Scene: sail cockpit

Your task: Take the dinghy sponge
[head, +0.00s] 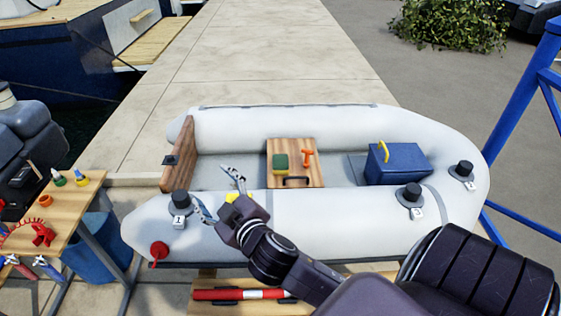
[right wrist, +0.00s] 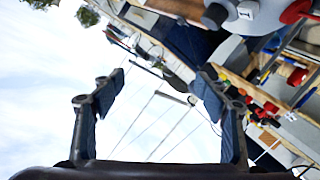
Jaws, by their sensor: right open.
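A small green block (head: 281,163), which looks like the dinghy sponge, lies on the wooden seat (head: 308,178) of the grey inflatable dinghy (head: 270,118). My right gripper (head: 215,190) is over the dinghy's near tube, to the left of the block and apart from it. Its fingers are spread with nothing between them. The right wrist view also shows the open fingers (right wrist: 162,82) against sky. A yellow thing (head: 238,198) is partly hidden behind my right gripper. My left gripper is not in view.
An orange-red T-shaped thing (head: 307,157) and a dark handle (head: 296,181) are by the block. A blue box (head: 398,163) stands in the dinghy's right part. Black knobs (head: 409,194) stand on the near tube. A wooden table (head: 75,212) with tools is at left.

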